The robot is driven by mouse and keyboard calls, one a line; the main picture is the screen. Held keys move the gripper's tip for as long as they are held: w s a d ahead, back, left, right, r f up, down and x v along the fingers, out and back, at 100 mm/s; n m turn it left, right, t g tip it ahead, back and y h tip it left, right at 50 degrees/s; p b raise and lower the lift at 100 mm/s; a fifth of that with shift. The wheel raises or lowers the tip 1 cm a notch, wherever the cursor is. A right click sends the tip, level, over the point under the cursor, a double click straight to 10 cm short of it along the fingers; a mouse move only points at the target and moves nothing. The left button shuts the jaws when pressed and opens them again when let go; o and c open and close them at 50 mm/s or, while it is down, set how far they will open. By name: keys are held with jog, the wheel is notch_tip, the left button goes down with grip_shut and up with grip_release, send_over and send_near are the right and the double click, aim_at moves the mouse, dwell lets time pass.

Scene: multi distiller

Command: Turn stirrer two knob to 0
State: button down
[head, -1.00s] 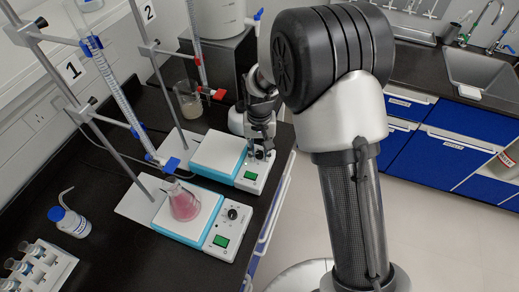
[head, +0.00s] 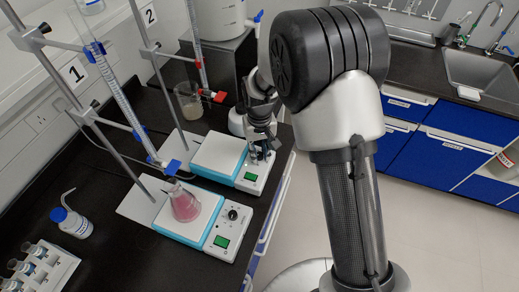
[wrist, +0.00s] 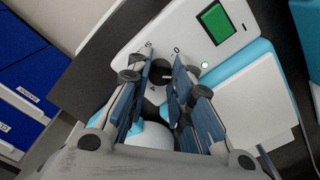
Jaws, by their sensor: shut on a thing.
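Stirrer two is the farther white and light-blue plate stirrer (head: 217,152), beside the stand labelled 2. My gripper (wrist: 160,76) is shut on the black stirrer two knob (wrist: 160,70), one finger on each side. Printed marks show by the fingertips, but the knob's exact setting cannot be told. In the head view my gripper (head: 260,152) stands over the panel and hides the knob.
The nearer stirrer (head: 195,215) holds a flask of pink liquid (head: 184,205) under a burette (head: 118,97). A beaker (head: 189,101) stands behind stirrer two. A wash bottle (head: 71,222) and a vial rack (head: 40,268) are at left. Open floor lies right of the bench.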

aim_at(260, 154)
jog(key=n+p, duration=0.1)
jog(key=n, duration=0.4)
jog(key=shift+r+n, duration=0.1)
jog(key=shift+n, duration=0.2)
jog(key=n+p, duration=0.1)
jog(key=n, duration=0.4)
jog(key=shift+n, duration=0.3)
jog(key=c, duration=1.7)
grip_release()
jog(key=shift+o, duration=0.2)
notch_tip(260, 154, up, 12)
